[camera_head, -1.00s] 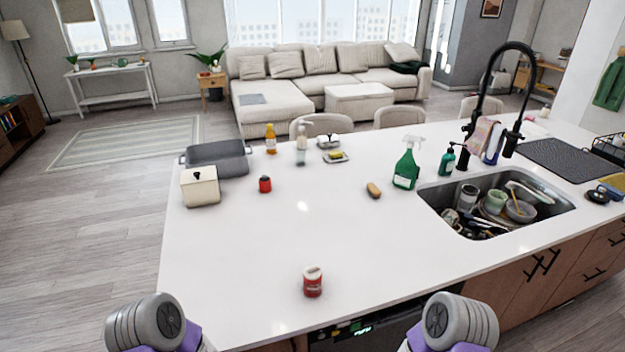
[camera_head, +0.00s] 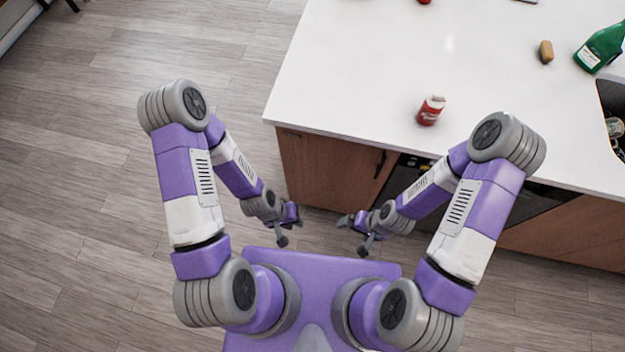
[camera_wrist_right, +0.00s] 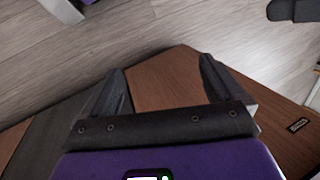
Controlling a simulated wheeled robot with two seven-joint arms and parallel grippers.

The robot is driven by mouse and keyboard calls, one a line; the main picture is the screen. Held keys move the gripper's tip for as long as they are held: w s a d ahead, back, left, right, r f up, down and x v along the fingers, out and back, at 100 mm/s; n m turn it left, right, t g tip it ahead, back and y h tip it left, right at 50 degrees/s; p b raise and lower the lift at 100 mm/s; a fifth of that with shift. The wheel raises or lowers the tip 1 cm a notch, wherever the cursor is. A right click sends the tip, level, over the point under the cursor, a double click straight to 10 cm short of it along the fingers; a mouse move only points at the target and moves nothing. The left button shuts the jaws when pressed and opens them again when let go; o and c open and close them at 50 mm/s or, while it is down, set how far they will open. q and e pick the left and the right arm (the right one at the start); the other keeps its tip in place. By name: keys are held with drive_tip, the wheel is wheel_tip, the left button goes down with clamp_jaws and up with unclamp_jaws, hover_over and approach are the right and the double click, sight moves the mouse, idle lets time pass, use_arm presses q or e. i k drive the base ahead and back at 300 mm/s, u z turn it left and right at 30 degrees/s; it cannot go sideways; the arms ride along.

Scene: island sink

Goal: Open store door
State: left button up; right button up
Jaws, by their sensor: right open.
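The wooden cabinet door (camera_head: 325,168) is below the left end of the white counter and looks closed. A dark vertical handle (camera_head: 380,164) is at its right edge. My left gripper (camera_head: 291,227) is in front of the cabinet, apart from it, with its fingers spread and empty. My right gripper (camera_head: 354,235) is also in front of the cabinet, nearer the handle but not touching it; it is open and empty. In the right wrist view its two dark fingers (camera_wrist_right: 160,72) are apart, with a brown wood panel (camera_wrist_right: 165,90) beyond them.
The white countertop (camera_head: 360,60) overhangs the cabinets. A red and white can (camera_head: 431,111) stands near its front edge. A dark appliance front (camera_head: 405,172) is right of the door. A green bottle (camera_head: 600,48) and a sponge (camera_head: 546,52) are further right. The wood floor (camera_head: 80,200) at left is clear.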

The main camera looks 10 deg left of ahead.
sight(346, 177)
drive_tip(key=k, duration=0.5)
drive_tip(key=u, duration=1.65)
drive_tip(key=i, duration=1)
drive_tip(key=z, duration=2)
